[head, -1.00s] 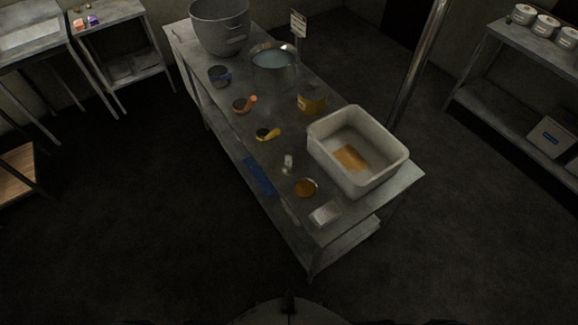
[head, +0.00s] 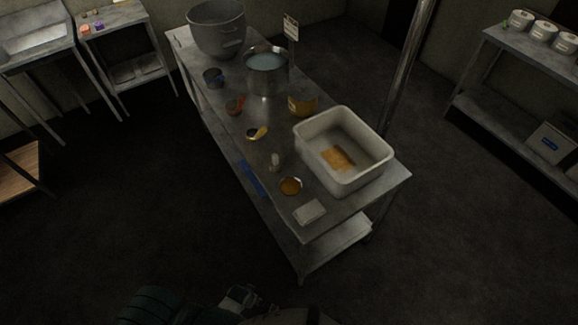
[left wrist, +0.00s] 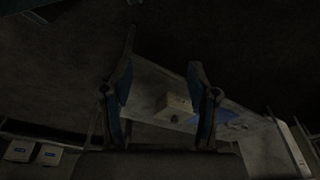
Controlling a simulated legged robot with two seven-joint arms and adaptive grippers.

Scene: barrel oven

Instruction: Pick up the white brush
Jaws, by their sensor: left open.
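A small upright white piece (head: 275,160) stands near the front left edge of the steel table (head: 262,205), and a flat white block (head: 309,211) lies at its near corner. I cannot tell for sure which is the white brush. In the left wrist view, a pale block (left wrist: 175,107) shows on the table between the fingers. My left gripper (left wrist: 162,60) is open and empty, apart from the table. In the head view only part of my arm shows low at the bottom, below the table. My right gripper is not in view.
A white tub (head: 370,183) stands right of the small items. An amber dish (head: 290,186), a blue strip (head: 252,178), several small bowls, a steel pot (head: 266,80) and a grey bucket (head: 217,30) share the table. A metal pole (head: 405,70) rises behind. The floor in front is clear.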

